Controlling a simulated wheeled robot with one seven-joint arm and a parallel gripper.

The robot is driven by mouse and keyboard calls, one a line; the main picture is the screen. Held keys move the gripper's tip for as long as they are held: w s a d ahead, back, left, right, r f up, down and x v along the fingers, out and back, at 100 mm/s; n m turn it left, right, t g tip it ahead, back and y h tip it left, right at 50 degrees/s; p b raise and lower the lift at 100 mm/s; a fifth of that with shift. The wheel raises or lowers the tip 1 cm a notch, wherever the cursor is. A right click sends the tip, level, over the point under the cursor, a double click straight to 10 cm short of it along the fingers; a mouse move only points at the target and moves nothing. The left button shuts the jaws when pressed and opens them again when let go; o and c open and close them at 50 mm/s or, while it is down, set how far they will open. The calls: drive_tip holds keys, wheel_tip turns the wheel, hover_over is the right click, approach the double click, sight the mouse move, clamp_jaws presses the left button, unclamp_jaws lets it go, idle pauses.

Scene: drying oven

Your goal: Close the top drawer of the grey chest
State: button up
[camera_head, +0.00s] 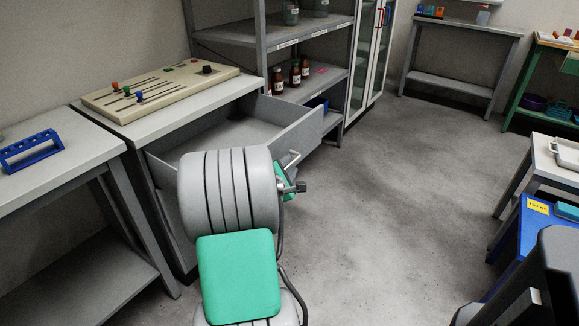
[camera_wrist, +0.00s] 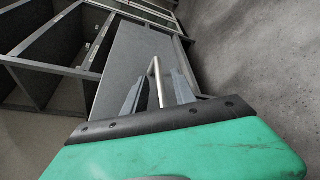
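The grey chest (camera_head: 160,125) stands at the left in the head view. Its top drawer (camera_head: 300,132) is pulled well out, and the part of its inside that shows is empty. The drawer front also shows in the wrist view (camera_wrist: 122,62). A bar handle (camera_wrist: 154,85) projects from this front; a bit of it shows in the head view (camera_head: 289,161). My gripper (camera_wrist: 158,88) is open at the drawer front, with one finger on each side of the handle. Gaps show between the fingers and the bar. In the head view my arm hides most of the gripper and the chest's lower front.
A control panel with coloured knobs (camera_head: 160,88) lies on the chest. A table with a blue rack (camera_head: 30,150) stands at the left. Shelving with brown bottles (camera_head: 295,75) stands behind the drawer. Open floor (camera_head: 400,170) lies to the right; a blue stand (camera_head: 530,235) is farther right.

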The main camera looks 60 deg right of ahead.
drive_tip(key=shift+x, duration=0.8)
drive_tip(key=shift+c, duration=0.3)
clamp_jaws()
idle(0.5)
